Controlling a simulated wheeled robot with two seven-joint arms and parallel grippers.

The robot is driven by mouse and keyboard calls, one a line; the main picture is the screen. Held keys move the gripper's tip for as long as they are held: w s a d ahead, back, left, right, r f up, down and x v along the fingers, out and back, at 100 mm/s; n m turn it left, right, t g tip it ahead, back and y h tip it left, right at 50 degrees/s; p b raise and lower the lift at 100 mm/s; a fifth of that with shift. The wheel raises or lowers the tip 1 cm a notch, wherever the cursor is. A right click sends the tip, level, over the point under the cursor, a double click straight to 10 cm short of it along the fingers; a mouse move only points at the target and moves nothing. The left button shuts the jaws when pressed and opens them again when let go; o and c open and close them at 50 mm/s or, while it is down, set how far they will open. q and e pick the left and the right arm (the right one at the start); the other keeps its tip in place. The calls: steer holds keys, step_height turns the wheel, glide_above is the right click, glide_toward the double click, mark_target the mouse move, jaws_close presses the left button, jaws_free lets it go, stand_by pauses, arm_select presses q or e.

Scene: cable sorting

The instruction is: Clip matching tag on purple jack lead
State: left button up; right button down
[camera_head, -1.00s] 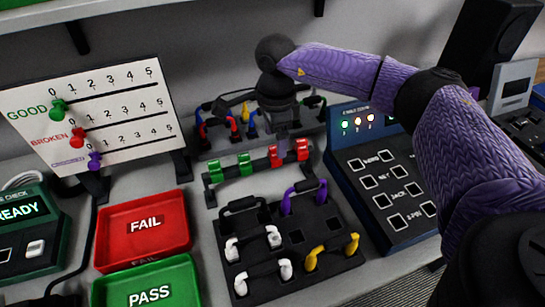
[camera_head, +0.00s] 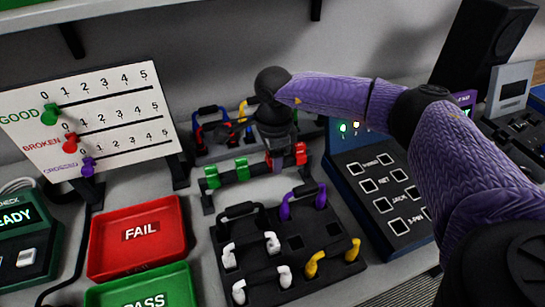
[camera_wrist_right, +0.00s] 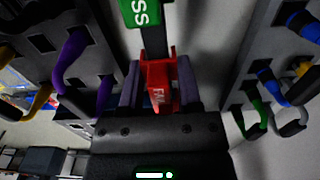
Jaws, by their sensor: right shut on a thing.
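The purple jack lead (camera_head: 286,208) sits with its black section in the back right of a black holder block; it also shows in the right wrist view (camera_wrist_right: 72,62). My right gripper (camera_head: 277,164) is down at the tag rail (camera_head: 226,184). In the right wrist view it is shut on a red tag (camera_wrist_right: 160,82) marked FAIL, which sits at the dark rail bar. Another red tag (camera_head: 300,153) is just right of the gripper. Two green tags (camera_head: 242,168) hang to the left; one marked PASS shows in the wrist view (camera_wrist_right: 140,12). My left gripper is not in view.
White and yellow leads fill other slots of the holder block (camera_head: 325,275). A rear block holds coloured leads (camera_head: 208,128). The red FAIL tray (camera_head: 110,262) and green PASS tray (camera_head: 188,290) lie left. A blue-black tester (camera_head: 385,232) stands right.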

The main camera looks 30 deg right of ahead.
step_height(320, 180, up, 12)
steer(key=p, duration=0.3)
steer(key=shift+f+p, duration=0.2)
steer(key=shift+p, duration=0.15)
steer(key=shift+r+p, duration=0.7)
